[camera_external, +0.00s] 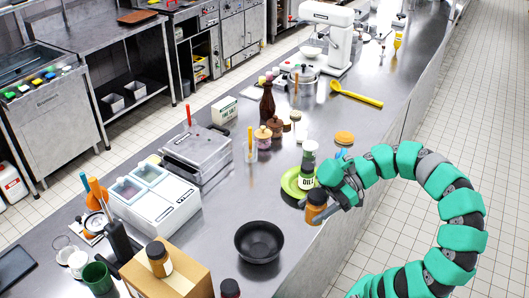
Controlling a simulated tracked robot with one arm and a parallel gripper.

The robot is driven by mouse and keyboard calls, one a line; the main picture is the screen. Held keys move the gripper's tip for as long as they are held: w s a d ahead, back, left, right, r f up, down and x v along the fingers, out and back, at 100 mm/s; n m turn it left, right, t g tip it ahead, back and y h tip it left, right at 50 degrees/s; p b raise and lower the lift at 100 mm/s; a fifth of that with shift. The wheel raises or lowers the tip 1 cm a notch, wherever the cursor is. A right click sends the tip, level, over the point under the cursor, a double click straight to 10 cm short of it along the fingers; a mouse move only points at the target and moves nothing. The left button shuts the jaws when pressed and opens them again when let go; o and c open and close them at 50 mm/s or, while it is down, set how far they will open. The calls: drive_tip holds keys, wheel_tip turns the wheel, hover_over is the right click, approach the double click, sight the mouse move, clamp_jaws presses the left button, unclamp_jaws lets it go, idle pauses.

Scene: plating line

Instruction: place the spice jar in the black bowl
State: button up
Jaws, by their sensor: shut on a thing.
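The spice jar (315,212), orange-brown with a dark lid, is held upright at the end of my arm. My gripper (322,213) is shut on it, with grey fingers around its body. The jar is beside the green plate, up and right of the bowl in the picture. The black bowl (259,243) stands on the steel counter near its front edge and looks empty. A similar jar (159,260) stands on a cardboard box at the lower left.
A white lidded container (155,200) and the cardboard box (185,277) flank the bowl's left side. Counter between the jar and the bowl is clear.

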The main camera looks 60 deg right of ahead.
drive_tip(key=shift+s+a+r, duration=0.2)
drive_tip(key=shift+s+a, duration=0.05)
drive_tip(key=shift+s, duration=0.1)
wheel_tip(320, 180, down, 12)
drive_tip(key=b, duration=0.2)
hover_over(263, 244)
drive_tip(key=shift+g, duration=0.3)
drive_tip(key=shift+d+f, duration=0.1)
drive_tip(key=shift+f, duration=2.9)
drive_tip(key=shift+p, duration=0.3)
drive_tip(key=shift+f+b, duration=0.5)
drive_tip(key=shift+b, duration=0.65)
drive_tip(key=o, duration=1.1)
drive_tip(key=shift+r+p, duration=0.15)
drive_tip(key=shift+p, duration=0.15)
